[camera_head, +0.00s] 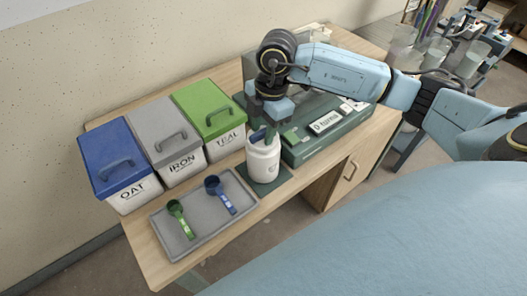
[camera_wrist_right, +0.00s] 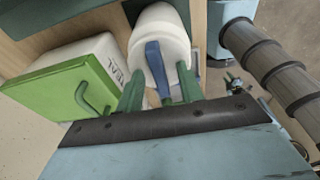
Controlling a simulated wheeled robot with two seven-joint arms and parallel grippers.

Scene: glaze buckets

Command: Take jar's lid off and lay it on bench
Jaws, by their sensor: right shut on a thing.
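The white jar (camera_head: 263,165) stands upright on a dark green mat (camera_head: 277,183) near the bench's front edge. In the right wrist view the jar (camera_wrist_right: 158,18) lies just past my fingers. A blue handle-like piece (camera_wrist_right: 153,58) shows at the jar's top, between the two green fingers. My right gripper (camera_head: 267,135) points down onto the jar's top and is shut on this blue piece; it also shows in the right wrist view (camera_wrist_right: 159,82). I cannot tell whether the blue piece belongs to the lid. The fingers partly hide the jar's top. My left gripper is not in view.
Blue-lidded (camera_head: 115,165), grey-lidded (camera_head: 165,138) and green-lidded (camera_head: 210,118) buckets line the bench's left side. A grey tray (camera_head: 190,240) in front holds green and blue scoops. A green case (camera_head: 320,130) is right of the jar. Little bare bench (camera_head: 145,250) shows.

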